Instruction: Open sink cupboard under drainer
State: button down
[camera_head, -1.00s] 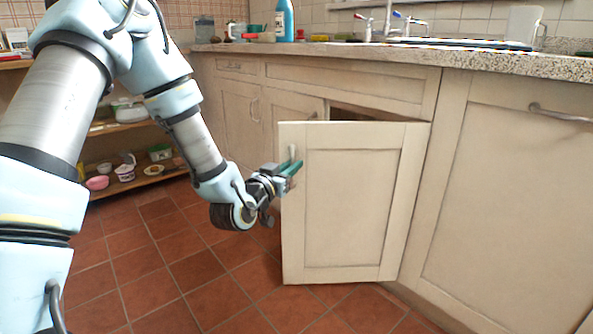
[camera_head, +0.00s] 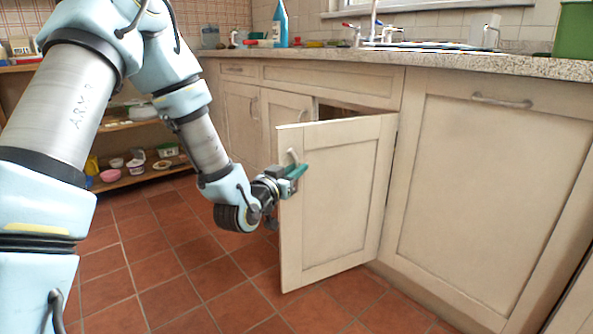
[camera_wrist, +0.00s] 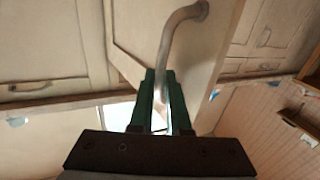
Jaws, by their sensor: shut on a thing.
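The cupboard door (camera_head: 338,200) under the sink stands partly open, swung out from its right-hand hinge side. A dark gap shows above it under the drawer-front panel (camera_head: 333,86). The door's metal handle (camera_wrist: 178,32) runs down between the fingers in the wrist view; its upper end shows at the door's free edge in the head view (camera_head: 292,157). My gripper (camera_head: 296,173) has green fingers, also in the wrist view (camera_wrist: 162,100), and is shut on the handle. The cupboard's inside is mostly hidden by the door.
A closed cabinet front (camera_head: 490,175) with a handle stands right of the door. The sink and taps (camera_head: 372,35) are on the worktop above. Open shelves (camera_head: 135,178) with small items stand at the back left. The tiled floor (camera_head: 190,270) before the door is clear.

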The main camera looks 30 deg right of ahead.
jog(key=shift+d, duration=0.1)
jog(key=c, duration=0.9)
grip_release()
jog(key=p+v, duration=0.6)
jog(key=v, duration=0.4)
jog(key=shift+s+a, duration=0.15)
jog(key=shift+a, duration=0.25)
jog(key=shift+r, duration=0.1)
